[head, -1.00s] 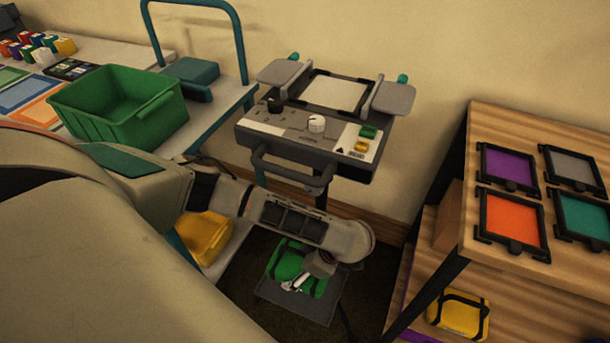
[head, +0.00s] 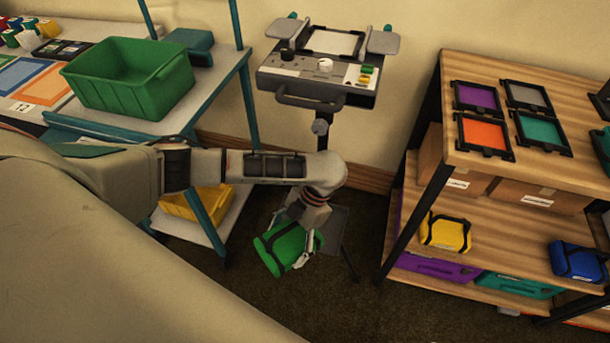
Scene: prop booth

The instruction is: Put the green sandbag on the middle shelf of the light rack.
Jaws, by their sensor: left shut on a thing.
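The green sandbag (head: 280,246) with dark straps hangs in my left gripper (head: 305,247), held above the dark floor and somewhat tilted. The gripper is shut on it at its right side. The light rack (head: 560,115) is the wooden shelf unit at the right. Its middle shelf (head: 500,262) carries a yellow sandbag (head: 446,233) at the left and a blue sandbag (head: 577,261) further right, with bare wood between them. The sandbag is left of the rack and apart from it. My right gripper is not in view.
Coloured framed panels (head: 485,135) lie on the rack's top, above cardboard boxes (head: 555,195). Purple and teal items lie on the low shelf. A stand with a control panel (head: 320,75) is at the back. A cart with a green crate (head: 130,75) is left.

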